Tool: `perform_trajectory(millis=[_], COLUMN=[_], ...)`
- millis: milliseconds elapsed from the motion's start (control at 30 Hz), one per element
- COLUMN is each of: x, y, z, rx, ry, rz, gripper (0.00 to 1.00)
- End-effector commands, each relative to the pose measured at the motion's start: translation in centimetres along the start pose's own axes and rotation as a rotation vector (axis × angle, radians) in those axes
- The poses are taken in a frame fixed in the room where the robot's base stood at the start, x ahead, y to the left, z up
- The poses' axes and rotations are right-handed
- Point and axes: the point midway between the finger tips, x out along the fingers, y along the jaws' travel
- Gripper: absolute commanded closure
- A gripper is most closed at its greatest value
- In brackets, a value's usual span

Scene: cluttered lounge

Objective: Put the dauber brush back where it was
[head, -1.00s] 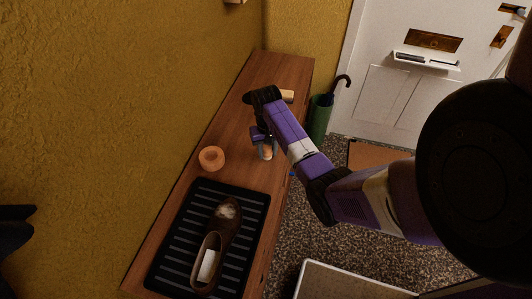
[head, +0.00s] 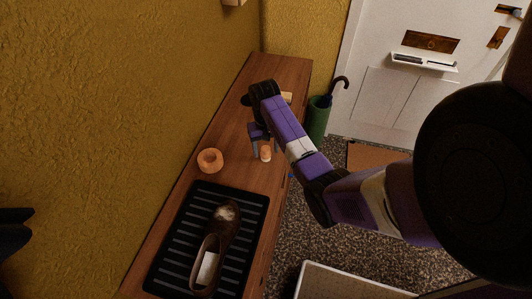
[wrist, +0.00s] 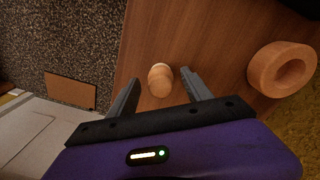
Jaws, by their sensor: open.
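The dauber brush (head: 265,154) appears as a small, light-wood, rounded piece standing on the wooden cabinet top (head: 236,148). In the wrist view the dauber brush (wrist: 159,80) shows end-on, between and just beyond the fingertips. My gripper (head: 263,141) is open above it; in the wrist view the two fingers of my gripper (wrist: 161,80) are spread to either side with gaps, not clamping it. The brush's lower part is mostly hidden in the wrist view.
A brown shoe (head: 222,228) lies on a black ribbed mat (head: 258,205) nearer the front. A light block (head: 287,97) is behind my arm; a green umbrella stand (head: 318,118) is beside the cabinet.

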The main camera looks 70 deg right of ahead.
Motion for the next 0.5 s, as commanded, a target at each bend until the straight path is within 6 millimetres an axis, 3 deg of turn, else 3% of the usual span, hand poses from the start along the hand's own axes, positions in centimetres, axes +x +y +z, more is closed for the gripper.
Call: perform_trajectory(millis=[400, 500], x=[-8.5, -9.3], y=[0.0, 0.0], z=[-0.1, -0.1], rx=[0.0, 0.0], ry=[0.002, 0.001], rz=[-0.001, -0.001], gripper=[0.42, 0.42])
